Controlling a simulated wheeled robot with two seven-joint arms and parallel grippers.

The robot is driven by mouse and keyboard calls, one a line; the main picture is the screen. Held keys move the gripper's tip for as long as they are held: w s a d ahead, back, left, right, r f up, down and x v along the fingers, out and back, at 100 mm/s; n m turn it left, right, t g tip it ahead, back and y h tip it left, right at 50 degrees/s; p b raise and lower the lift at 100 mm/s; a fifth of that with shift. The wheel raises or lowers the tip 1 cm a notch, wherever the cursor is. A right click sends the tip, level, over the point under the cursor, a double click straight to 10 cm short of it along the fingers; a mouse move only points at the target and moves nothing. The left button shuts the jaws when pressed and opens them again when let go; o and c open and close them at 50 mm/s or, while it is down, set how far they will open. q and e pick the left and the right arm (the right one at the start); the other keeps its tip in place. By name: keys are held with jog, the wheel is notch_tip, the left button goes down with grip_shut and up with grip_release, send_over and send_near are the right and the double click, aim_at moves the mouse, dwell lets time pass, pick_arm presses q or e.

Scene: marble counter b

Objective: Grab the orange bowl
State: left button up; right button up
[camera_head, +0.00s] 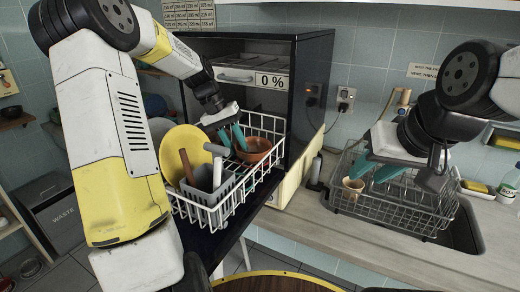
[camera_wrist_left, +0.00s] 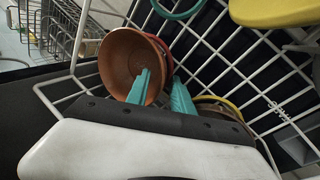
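The orange bowl (camera_head: 256,152) stands tilted in the white wire rack at the counter's dishwasher; it also shows in the left wrist view (camera_wrist_left: 124,62). My left gripper (camera_head: 232,138) reaches down at the bowl's left side. In the left wrist view its teal fingers (camera_wrist_left: 160,92) are apart, one in front of the bowl's inside and the other just past its rim. Whether either finger touches the bowl cannot be told. My right gripper (camera_head: 376,170) is open above the grey wire dish rack, away from the bowl.
The white rack (camera_head: 262,178) also holds a yellow plate (camera_head: 183,150) and a grey cutlery basket (camera_head: 208,186). A red-rimmed item (camera_wrist_left: 164,52) sits close behind the bowl. The open black dishwasher (camera_head: 318,70) rises behind. A small cup (camera_head: 353,184) is in the grey rack (camera_head: 400,207).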

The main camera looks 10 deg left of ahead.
pick_arm(q)
grip_shut()
dwell(1.2)
